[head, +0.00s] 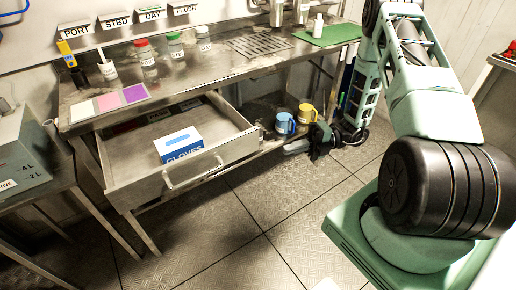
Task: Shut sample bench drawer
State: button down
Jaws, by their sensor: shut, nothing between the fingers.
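The sample bench drawer (225,143) is pulled well out from under the steel bench (215,60). A blue and white gloves box (179,144) stands inside it, near its front. The drawer's bar handle (194,176) is on its front panel. My gripper (290,149) is low, to the right of the drawer and apart from the handle, in front of the lower shelf. Its fingers are small and dark in this view. They hold nothing that I can see.
A blue mug (285,124) and a yellow mug (307,113) stand on the lower shelf close to my gripper. Bottles with red (143,49), green and white lids stand on the bench top. A grey tank (28,150) is at left. The floor before the drawer is clear.

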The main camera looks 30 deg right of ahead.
aim_at(252, 149)
jog(key=w+a, duration=0.1)
jog(key=a, duration=0.2)
jog(key=w+a+p, duration=0.1)
jog(key=w+a, duration=0.1)
jog(key=a, duration=0.1)
jog(key=w+a, duration=0.2)
jog(key=a, duration=0.1)
jog(key=shift+w+a+f+p, duration=0.1)
jog(key=shift+w+a+p, duration=0.05)
jog(key=shift+p, duration=0.25)
jog(key=shift+w, duration=0.55)
